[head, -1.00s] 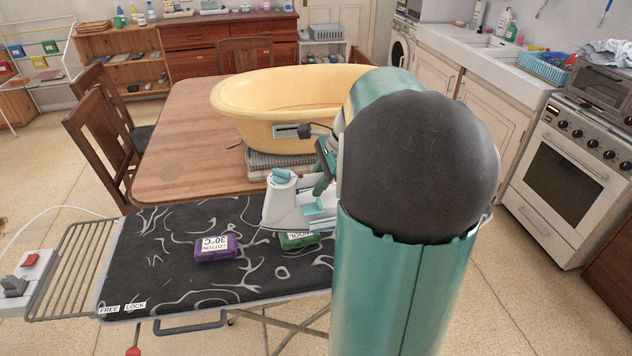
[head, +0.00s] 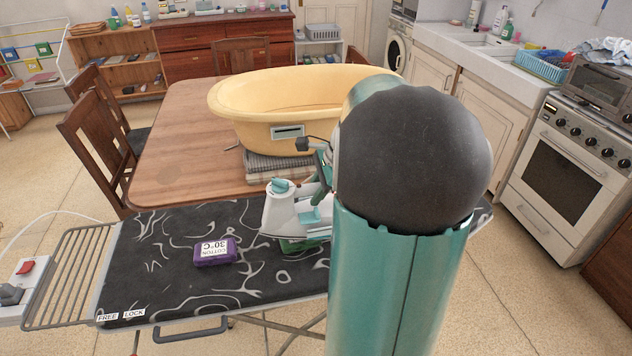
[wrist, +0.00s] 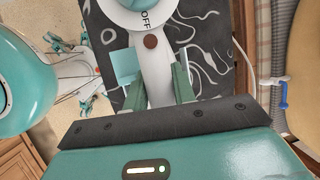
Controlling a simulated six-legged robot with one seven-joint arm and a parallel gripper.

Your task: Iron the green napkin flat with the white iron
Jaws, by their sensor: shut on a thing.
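The white iron (head: 278,217) with teal parts is over the right half of the ironing board in the head view. The green napkin (head: 290,246) lies on the board under the iron and is mostly covered; whether the iron touches it I cannot tell. In the wrist view my gripper (wrist: 158,88) is shut on the handle of the iron (wrist: 151,62), with one green finger on each side. An OFF mark shows on the iron. In the head view my arm hides most of the gripper and part of the iron.
Behind, a wooden table (head: 185,150) holds a yellow tub (head: 255,105) and folded cloths (head: 265,170). A wire rack (head: 68,275) extends left.

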